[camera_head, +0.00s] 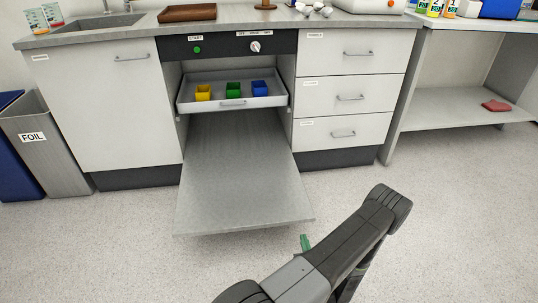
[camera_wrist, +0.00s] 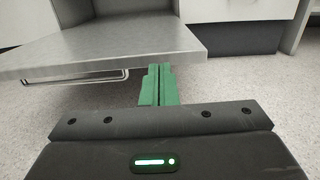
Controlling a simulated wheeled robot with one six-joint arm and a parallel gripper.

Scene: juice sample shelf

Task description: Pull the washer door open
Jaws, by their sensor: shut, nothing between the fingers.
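The washer door (camera_head: 240,180) is folded down and lies about level in front of the washer opening. In the wrist view the door (camera_wrist: 115,48) fills the upper left, with its bar handle (camera_wrist: 75,77) hanging beneath it. My gripper (camera_head: 305,242) is just off the door's front right corner. Its green fingers are together and empty in the wrist view (camera_wrist: 158,72). They are to the right of the handle and apart from it. Whether the fingertips touch the door edge is unclear.
A rack (camera_head: 232,103) with yellow, green and blue cups sits inside the washer, under a dark control panel (camera_head: 225,46). Drawers (camera_head: 345,97) stand to the right and a plain cabinet (camera_head: 110,110) to the left. The FOIL bin (camera_head: 45,150) is far left. Floor around the door is clear.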

